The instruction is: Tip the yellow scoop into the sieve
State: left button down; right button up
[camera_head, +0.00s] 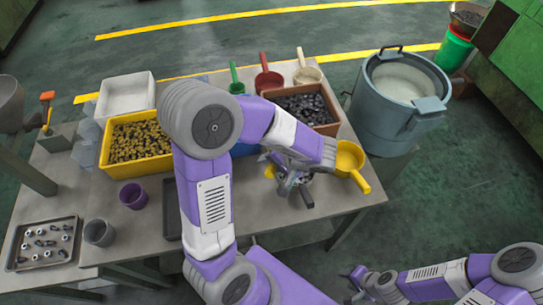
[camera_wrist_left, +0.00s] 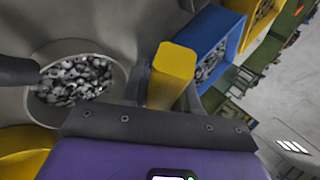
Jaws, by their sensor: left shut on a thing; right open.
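My left gripper (camera_head: 285,180) is low over the right part of the table. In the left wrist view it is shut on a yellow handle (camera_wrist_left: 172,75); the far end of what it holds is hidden. A round grey pan with a dark handle (camera_head: 307,195), apparently the sieve, is just beside it. In the left wrist view the grey pan (camera_wrist_left: 35,100) has small metal parts in it. A yellow scoop (camera_head: 350,158) lies to the right at the table edge, its handle pointing down-right. My right gripper (camera_head: 357,283) is open, low, away from the table.
A yellow bin (camera_head: 106,150) of brass parts and a white bin (camera_head: 125,90) stand left. A brown bin (camera_head: 332,118) of dark parts stands behind my left gripper. Green (camera_head: 236,87), red (camera_head: 266,78) and cream (camera_head: 306,73) scoops lie behind. A large blue-grey drum (camera_head: 385,125) stands right.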

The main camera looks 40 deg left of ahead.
pick_arm(q)
jog(key=h+p, duration=0.3)
jog(key=p, duration=0.2)
jog(key=r+h+p, duration=0.1)
jog(key=h+p, duration=0.2)
jog(key=p, duration=0.3)
jog(key=r+h+p, duration=0.1)
jog(key=h+p, duration=0.2)
jog(key=p, duration=0.3)
jog(key=shift+a+r+t, duration=0.2)
jog(key=shift+a+t, duration=0.1)
jog(key=shift+t, duration=0.1)
